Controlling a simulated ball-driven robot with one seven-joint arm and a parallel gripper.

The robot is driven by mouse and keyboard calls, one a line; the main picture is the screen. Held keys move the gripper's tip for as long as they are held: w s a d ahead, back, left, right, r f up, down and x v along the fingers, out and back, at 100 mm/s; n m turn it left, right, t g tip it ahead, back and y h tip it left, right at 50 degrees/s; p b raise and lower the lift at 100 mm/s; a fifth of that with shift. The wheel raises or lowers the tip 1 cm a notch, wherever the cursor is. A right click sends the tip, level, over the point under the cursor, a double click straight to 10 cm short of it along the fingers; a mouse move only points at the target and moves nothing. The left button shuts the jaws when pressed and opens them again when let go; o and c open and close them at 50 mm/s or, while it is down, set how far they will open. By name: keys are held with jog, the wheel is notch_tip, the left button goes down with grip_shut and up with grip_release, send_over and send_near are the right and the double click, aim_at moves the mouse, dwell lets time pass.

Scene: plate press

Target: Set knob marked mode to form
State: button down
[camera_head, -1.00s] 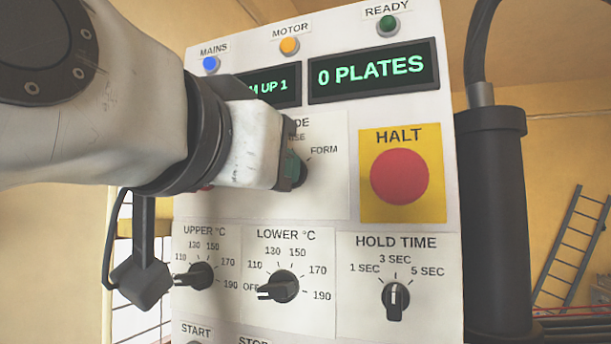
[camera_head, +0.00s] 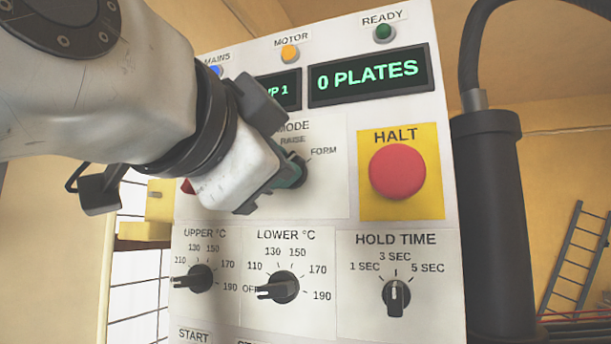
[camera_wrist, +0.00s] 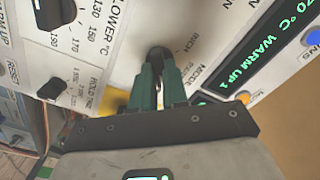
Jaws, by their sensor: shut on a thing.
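The mode knob (camera_head: 299,165) is a dark round knob on the white panel, mostly hidden behind my gripper in the head view. The MODE, RAISE and FORM labels show around it, with FORM to its right. My gripper (camera_head: 291,174) is shut on the knob, its green fingers at the panel and its body tilted. In the wrist view the green fingers (camera_wrist: 158,85) close around the dark knob (camera_wrist: 158,54). I cannot tell which mark the knob points at.
A red HALT button (camera_head: 397,171) on a yellow plate is to the right of the knob. The upper temperature knob (camera_head: 199,278), lower temperature knob (camera_head: 283,287) and hold time knob (camera_head: 396,296) sit below. The plate count display (camera_head: 368,76) is above.

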jog(key=shift+f+m, duration=0.15)
jog(key=shift+m, duration=0.25)
jog(key=c, duration=1.1)
grip_release()
jog(key=shift+c, duration=0.2)
jog(key=shift+s, duration=0.15)
jog(key=b+v, duration=0.3)
jog(key=v, duration=0.7)
jog(key=shift+s, duration=0.25)
jog(key=shift+a, duration=0.15)
jog(key=shift+c, duration=0.4)
